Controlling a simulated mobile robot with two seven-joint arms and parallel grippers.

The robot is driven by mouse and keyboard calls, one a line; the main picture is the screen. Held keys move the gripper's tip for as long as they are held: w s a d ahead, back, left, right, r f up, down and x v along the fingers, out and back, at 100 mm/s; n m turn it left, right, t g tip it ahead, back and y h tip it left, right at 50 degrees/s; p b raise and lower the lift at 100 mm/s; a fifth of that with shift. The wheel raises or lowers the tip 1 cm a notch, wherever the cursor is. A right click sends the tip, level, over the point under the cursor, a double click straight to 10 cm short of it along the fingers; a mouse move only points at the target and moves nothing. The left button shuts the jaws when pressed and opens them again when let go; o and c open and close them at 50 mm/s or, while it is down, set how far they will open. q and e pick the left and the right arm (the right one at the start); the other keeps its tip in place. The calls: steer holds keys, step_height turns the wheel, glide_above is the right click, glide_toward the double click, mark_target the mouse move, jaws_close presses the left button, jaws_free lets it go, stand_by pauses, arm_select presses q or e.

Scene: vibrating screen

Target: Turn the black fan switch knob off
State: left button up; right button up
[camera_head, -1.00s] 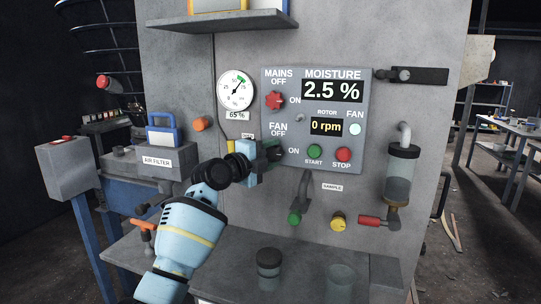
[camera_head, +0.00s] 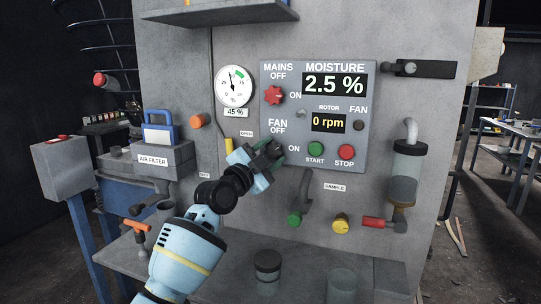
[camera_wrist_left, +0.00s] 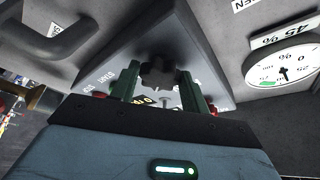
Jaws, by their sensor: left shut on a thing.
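The black fan switch knob (camera_head: 275,148) is on the grey control panel (camera_head: 358,100), beside the FAN OFF and ON labels, partly hidden by my left gripper (camera_head: 269,154). In the left wrist view the dark lobed knob (camera_wrist_left: 158,73) sits between the two green fingers of my left gripper (camera_wrist_left: 160,88), which is shut on it. The gripper is tilted in the head view. The fan lamp (camera_head: 358,125) is dark. The rotor display (camera_head: 329,122) reads 0 rpm. My right gripper is not in view.
The red mains knob (camera_head: 273,95) is just above my gripper, and the green start (camera_head: 315,148) and red stop (camera_head: 346,152) buttons are to its right. A round gauge (camera_head: 234,87) reading 45 % is up and left. A dark-lidded jar (camera_head: 267,265) stands on the shelf below.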

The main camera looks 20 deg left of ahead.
arm_select(q)
steer(key=n+t+y, duration=0.1)
steer(key=n, duration=0.2)
steer(key=shift+d+n+p, duration=0.1)
steer(key=shift+n+p, duration=0.25)
steer(key=shift+n, duration=0.05)
steer(key=n+t+y+p, duration=0.1)
steer(key=n+y, duration=0.1)
steer(key=n, duration=0.2)
steer(key=shift+d+r+n, duration=0.1)
steer(key=shift+r+n, duration=0.05)
steer(key=shift+n, duration=0.25)
steer(key=n+y+p, duration=0.1)
steer(key=n+y, duration=0.1)
steer(key=n, duration=0.1)
steer(key=shift+t, duration=0.4)
steer(key=shift+d+f+n+y+p, duration=0.15)
steer(key=shift+n+y+p, duration=0.35)
steer(key=shift+n, duration=0.5)
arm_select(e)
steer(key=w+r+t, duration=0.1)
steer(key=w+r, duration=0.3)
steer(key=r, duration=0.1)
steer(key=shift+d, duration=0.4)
arm_select(q)
steer(key=shift+f+n, duration=0.15)
steer(key=shift+n, duration=0.25)
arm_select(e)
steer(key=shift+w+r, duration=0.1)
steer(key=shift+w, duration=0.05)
